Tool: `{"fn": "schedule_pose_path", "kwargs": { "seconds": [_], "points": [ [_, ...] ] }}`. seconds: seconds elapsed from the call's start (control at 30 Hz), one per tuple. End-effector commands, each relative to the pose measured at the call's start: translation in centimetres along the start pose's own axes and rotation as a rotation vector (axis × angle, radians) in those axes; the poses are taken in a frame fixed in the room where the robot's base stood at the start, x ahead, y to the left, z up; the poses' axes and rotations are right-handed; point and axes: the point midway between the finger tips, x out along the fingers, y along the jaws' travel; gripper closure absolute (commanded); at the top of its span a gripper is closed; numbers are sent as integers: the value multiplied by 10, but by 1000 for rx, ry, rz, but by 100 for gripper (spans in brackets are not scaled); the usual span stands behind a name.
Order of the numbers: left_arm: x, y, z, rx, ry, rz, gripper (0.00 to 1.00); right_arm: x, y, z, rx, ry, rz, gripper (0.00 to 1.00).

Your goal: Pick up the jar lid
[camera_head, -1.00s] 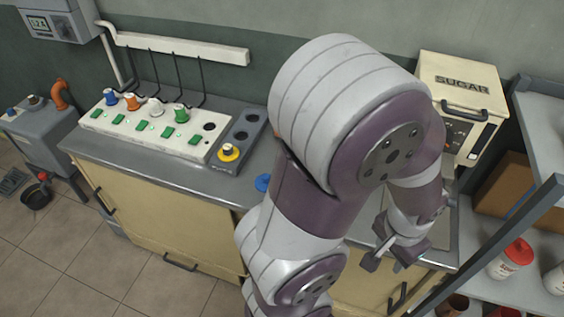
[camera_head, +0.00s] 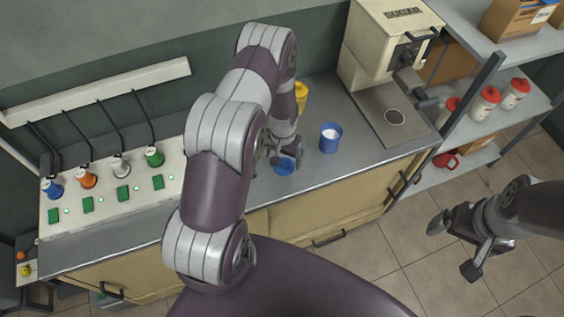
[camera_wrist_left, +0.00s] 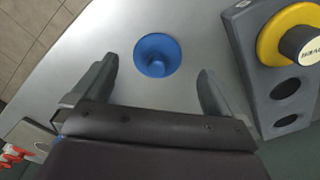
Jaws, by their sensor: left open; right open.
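The blue jar lid (camera_head: 285,167) lies on the grey counter, partly covered by my left gripper in the head view. In the left wrist view the lid (camera_wrist_left: 157,56) is round with a raised knob in its middle. My left gripper (camera_head: 284,159) is open above it; in the wrist view its fingers (camera_wrist_left: 160,84) stand apart, with the lid ahead between them and untouched. A blue jar (camera_head: 330,138) with white contents stands open on the counter, right of the lid. My right gripper (camera_head: 454,246) is open and empty, over the floor at the right.
The sugar dispenser (camera_head: 388,45) stands at the back right. Shelves (camera_head: 470,100) with red-capped jars are further right.

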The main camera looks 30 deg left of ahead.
Motion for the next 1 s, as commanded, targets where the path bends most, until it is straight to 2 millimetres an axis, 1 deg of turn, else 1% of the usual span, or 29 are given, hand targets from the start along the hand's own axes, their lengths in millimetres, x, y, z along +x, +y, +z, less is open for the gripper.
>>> {"fn": "schedule_pose_path", "kwargs": {
  "seconds": [0.03, 0.07, 0.1, 0.2, 0.4, 0.43, 0.47, 0.5, 0.57, 0.6, 1.0],
  "points": [
    [4, -1, 0, 1, -3, 0, 0, -10, 0, -2, 0, 1, 0, 3],
    [10, -2, 0, 1, -3, 0, 0, -12, 0, -2, 0, 1, 0, 3],
    [19, -1, 0, 1, -3, 0, 0, -11, 0, -2, 0, 1, 0, 3],
    [30, -2, -1, 1, 1, 0, 0, -13, 0, -2, 0, 1, 0, 3],
    [33, -2, -1, 1, 1, 0, 0, -12, 0, -2, 0, 1, 0, 3],
    [33, -2, -1, 1, 1, 0, 3, -12, 0, -2, 0, 1, 0, 3],
    [33, -2, -1, 1, 1, 0, 13, -12, 0, -2, 0, 1, 0, 3],
    [33, -2, -1, 1, 1, 0, 26, -12, 0, -2, 0, 1, 0, 3],
    [32, -2, -1, 1, 1, 0, 46, -12, 0, -2, 0, 1, 0, 3],
    [32, -2, -1, 1, 1, 0, 58, -12, 0, -2, 0, 1, 0, 3],
    [30, -2, -2, 1, 2, 0, 58, -10, 0, -2, 0, 1, 0, 3]
  ]
}}
